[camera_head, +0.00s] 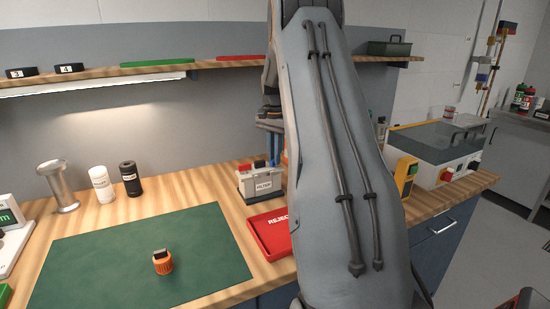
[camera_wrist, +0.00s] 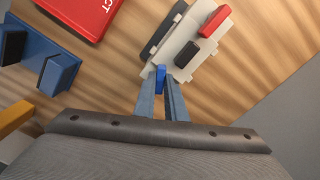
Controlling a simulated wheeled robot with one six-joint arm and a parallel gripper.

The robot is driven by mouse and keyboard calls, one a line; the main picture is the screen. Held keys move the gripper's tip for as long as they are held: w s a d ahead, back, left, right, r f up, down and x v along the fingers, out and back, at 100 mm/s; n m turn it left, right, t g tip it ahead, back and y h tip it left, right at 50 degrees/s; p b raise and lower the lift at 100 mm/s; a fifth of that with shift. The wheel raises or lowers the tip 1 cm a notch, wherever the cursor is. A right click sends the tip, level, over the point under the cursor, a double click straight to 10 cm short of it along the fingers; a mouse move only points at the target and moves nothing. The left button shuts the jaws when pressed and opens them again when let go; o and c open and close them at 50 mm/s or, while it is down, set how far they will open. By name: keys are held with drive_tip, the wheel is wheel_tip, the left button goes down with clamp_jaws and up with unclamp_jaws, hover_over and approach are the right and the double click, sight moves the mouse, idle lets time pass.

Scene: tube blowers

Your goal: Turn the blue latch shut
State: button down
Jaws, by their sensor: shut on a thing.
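The blue latch (camera_wrist: 160,76) is a small upright tab at the near end of the pale filter unit (camera_wrist: 183,56) in the wrist view. My gripper (camera_wrist: 160,85) has its two blue-grey fingers closed around the latch, one on each side. The latch's lower part is hidden between the fingers. In the head view the filter unit (camera_head: 262,185), labelled FILTER, stands on the wooden bench behind the red tray. My arm covers much of that area there, and I cannot make out the latch's angle.
A red reject tray (camera_head: 268,232) lies in front of the filter unit. A red lever (camera_wrist: 214,22) and a black block (camera_wrist: 194,47) stand up on the unit. A blue stand (camera_wrist: 60,72) is left of my fingers. An orange-and-black knob (camera_head: 162,262) sits on the green mat (camera_head: 100,270).

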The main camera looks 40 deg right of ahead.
drive_tip(key=m, duration=0.4)
drive_tip(key=m+b, duration=0.1)
drive_tip(key=shift+w+d+r+m, duration=0.1)
drive_tip(key=shift+w+r+m, duration=0.05)
drive_tip(key=shift+w+m, duration=0.25)
idle(0.4)
drive_tip(key=c, duration=1.8)
unclamp_jaws()
drive_tip(key=shift+s, duration=0.1)
drive_tip(key=shift+r+b, duration=1.1)
drive_tip(key=shift+r, duration=2.75)
